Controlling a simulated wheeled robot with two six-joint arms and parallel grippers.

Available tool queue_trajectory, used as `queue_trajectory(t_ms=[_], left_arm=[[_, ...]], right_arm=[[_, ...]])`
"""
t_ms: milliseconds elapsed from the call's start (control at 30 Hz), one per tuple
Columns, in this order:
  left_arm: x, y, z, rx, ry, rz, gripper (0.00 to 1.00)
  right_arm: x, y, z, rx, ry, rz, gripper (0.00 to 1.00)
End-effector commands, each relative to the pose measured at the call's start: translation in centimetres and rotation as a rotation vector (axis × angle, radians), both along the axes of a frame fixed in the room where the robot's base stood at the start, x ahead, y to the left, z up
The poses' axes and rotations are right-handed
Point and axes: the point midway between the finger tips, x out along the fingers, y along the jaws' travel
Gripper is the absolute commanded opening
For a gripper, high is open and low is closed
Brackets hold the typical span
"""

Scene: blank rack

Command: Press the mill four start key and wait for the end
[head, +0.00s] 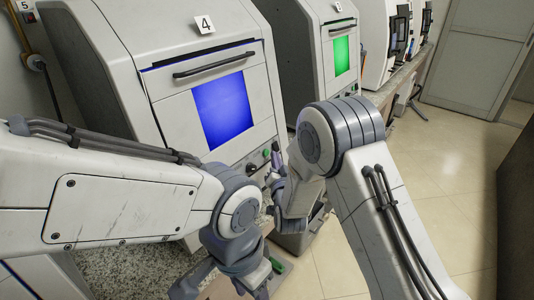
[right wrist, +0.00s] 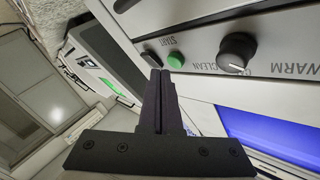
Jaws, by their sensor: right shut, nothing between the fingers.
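Mill four (head: 165,30) carries a "4" tag and has a lit blue window (head: 224,110) under a dark handle. In the right wrist view its panel shows a green key (right wrist: 175,60), a dark key (right wrist: 151,59) and a black knob (right wrist: 237,52), with the word START by the keys. My right gripper (right wrist: 161,73) is shut and empty, its tips at the two keys; I cannot tell whether they touch. In the head view the right gripper (head: 277,172) is at the panel, partly hidden by its arm. My left gripper (head: 205,285) is low at the bottom, its fingers unclear.
Another mill with a green window (head: 341,56) stands to the right, with more machines along the bench beyond. A tag "5" (head: 25,5) shows at the far left. The tiled floor (head: 455,205) on the right is clear up to a grey door (head: 475,65).

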Motion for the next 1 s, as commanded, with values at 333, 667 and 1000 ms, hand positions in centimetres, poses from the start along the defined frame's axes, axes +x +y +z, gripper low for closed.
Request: queue_trajectory(t_ms=[333, 667, 1000], left_arm=[[0.0, 0.0, -0.53, 0.0, 0.0, 0.0, 0.5], [0.0, 0.0, -0.69, 0.0, 0.0, 0.0, 0.5], [0.0, 0.0, -0.84, 0.0, 0.0, 0.0, 0.5]], right_arm=[[0.25, 0.38, -0.22, 0.001, -0.001, 0.0, 0.0], [0.46, 0.65, -0.16, 0.0, 0.0, 0.0, 0.0], [0.58, 0.81, -0.25, 0.0, 0.0, 0.0, 0.0]])
